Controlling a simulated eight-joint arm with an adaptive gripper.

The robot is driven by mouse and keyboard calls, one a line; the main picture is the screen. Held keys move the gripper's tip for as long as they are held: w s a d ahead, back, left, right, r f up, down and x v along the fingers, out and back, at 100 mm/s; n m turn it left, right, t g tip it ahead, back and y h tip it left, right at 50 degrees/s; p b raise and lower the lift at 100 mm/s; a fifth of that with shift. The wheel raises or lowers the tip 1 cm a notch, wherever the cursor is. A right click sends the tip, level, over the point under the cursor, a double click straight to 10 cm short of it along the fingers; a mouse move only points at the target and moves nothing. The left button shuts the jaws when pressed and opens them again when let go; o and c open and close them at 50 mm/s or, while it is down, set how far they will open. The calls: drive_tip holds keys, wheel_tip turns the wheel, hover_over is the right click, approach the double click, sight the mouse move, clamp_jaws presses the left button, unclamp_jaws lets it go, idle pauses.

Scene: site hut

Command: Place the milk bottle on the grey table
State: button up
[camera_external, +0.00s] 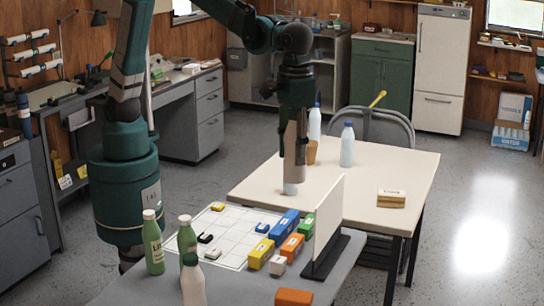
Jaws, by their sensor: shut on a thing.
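My gripper (292,160) points down over the near left part of the cream table (396,165). Another blue-capped bottle (315,122) stands behind my gripper. A white bottle (193,284) stands at the front of the grey table (110,291), cut off by the picture edge.
The grey table holds two green bottles (153,243) (187,238), a white grid board (218,239), several coloured blocks (287,224) and an upright white panel (328,222) on a dark foot. A brown cup (311,153) and a tan block (391,199) are on the cream table.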

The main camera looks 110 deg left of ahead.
drive_tip(key=s+d+f+m+b, duration=0.1)
drive_tip(key=s+d+m, duration=0.4)
drive_tip(key=s+d, duration=2.15)
wheel_tip(320, 180, down, 18)
drive_tip(key=w, duration=0.2)
drive_tip(key=shift+d, duration=0.4)
drive_tip(key=shift+f, duration=0.1)
wheel_tip(320, 180, down, 6)
drive_tip(key=b, duration=0.1)
drive_tip(key=shift+f, duration=0.1)
drive_tip(key=shift+f+b, duration=0.35)
drive_tip(key=shift+f, duration=1.5)
drive_tip(key=shift+f, duration=0.2)
